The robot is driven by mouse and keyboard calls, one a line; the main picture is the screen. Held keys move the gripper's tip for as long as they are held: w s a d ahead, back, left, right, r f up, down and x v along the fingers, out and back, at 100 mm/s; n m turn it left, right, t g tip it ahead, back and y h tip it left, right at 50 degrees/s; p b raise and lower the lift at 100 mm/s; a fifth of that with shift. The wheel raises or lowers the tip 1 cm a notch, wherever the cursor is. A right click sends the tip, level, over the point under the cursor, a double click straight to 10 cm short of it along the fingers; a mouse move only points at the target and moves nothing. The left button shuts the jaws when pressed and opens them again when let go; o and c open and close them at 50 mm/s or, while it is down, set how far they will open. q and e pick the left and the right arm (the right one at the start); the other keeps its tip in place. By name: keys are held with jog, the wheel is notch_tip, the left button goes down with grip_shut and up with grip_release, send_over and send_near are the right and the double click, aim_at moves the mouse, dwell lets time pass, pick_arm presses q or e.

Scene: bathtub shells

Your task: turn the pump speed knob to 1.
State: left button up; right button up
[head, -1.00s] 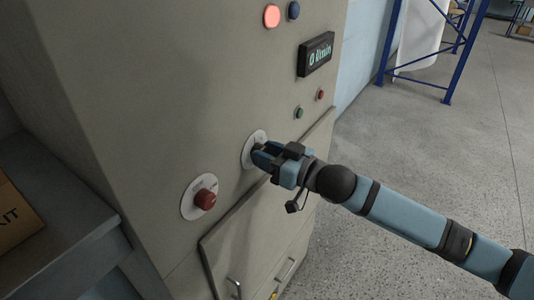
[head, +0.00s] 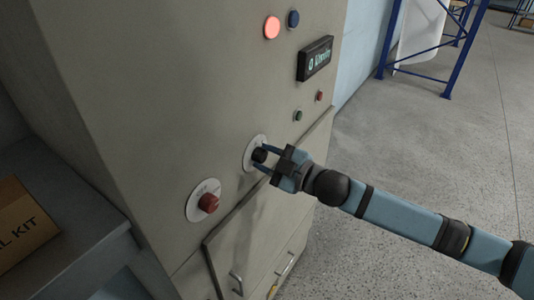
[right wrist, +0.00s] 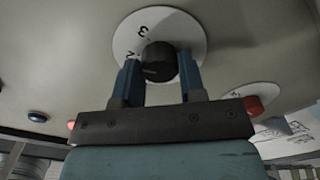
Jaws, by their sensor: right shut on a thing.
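The black pump speed knob (head: 259,155) sits on a round white dial plate (head: 249,160) on the grey cabinet front. My right gripper (head: 264,158) reaches it from the right, its two blue fingers on either side of the knob and shut on it. In the right wrist view the knob (right wrist: 158,62) shows between the fingertips (right wrist: 159,75). The dial plate (right wrist: 185,28) there carries a "3" and another mark partly hidden near the left finger. The knob's pointer cannot be made out. My left gripper is not in view.
A red knob (head: 208,203) on a white plate is lower left of the dial. Above are a display (head: 315,58) reading 0 l/min, a lit red lamp (head: 272,28) and a blue button (head: 293,18). A cardboard box (head: 22,228) stands at left. Floor at right is clear.

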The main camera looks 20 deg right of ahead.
jog(key=n+p, duration=0.1)
jog(key=n, duration=0.2)
jog(key=shift+n, duration=0.3)
jog(key=n+p, duration=0.1)
jog(key=n, duration=0.2)
jog(key=shift+n, duration=0.3)
jog(key=n+p, duration=0.1)
jog(key=n, duration=0.2)
jog(key=shift+n, duration=0.3)
jog(key=shift+n+p, duration=0.45)
jog(key=shift+n, duration=1.25)
jog(key=shift+f+n, duration=0.1)
jog(key=shift+n, duration=0.2)
jog(key=o, duration=0.9)
jog(key=shift+s+d, duration=0.1)
